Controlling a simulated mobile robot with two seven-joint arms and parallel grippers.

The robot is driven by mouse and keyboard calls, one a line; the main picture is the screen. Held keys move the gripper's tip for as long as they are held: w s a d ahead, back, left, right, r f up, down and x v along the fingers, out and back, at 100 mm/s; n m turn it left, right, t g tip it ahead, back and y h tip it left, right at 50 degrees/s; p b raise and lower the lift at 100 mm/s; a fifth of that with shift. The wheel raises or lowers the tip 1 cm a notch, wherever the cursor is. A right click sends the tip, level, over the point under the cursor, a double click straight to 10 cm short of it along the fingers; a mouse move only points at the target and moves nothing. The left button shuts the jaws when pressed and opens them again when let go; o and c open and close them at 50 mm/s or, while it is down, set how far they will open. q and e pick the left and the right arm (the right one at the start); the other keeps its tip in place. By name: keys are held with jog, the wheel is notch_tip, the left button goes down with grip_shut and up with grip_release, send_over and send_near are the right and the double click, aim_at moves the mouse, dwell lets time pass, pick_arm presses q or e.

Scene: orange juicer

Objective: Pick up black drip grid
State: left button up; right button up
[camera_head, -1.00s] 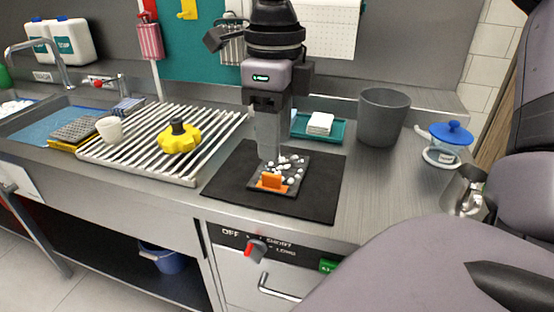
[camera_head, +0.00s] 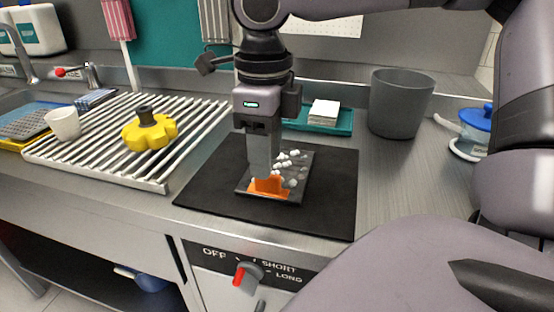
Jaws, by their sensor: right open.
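A small dark square plate (camera_head: 294,188), which looks like the black drip grid, lies on a black mat (camera_head: 335,205). Whitish bits (camera_head: 288,158) are scattered over it, and an upright orange piece (camera_head: 268,186) stands at its front edge. My right gripper (camera_head: 263,165) points down over the plate's left part, its fingertips just behind the orange piece. It is open. The fingers hide part of the plate, and I cannot tell whether they touch it. My left gripper is not in view.
A ribbed drainer (camera_head: 95,155) with a yellow knobbed part (camera_head: 150,130) and a white cup (camera_head: 63,123) is at left. A teal tray (camera_head: 340,124) with white cloths and a grey bin (camera_head: 400,102) stand behind. A blue-lidded jar (camera_head: 477,128) is at right.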

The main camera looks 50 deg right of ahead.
aim_at(287, 182)
notch_tip(287, 182, down, 4)
jog(key=shift+d+f, duration=0.1)
jog(key=shift+d, duration=0.05)
grip_shut()
jog(key=shift+r, duration=0.25)
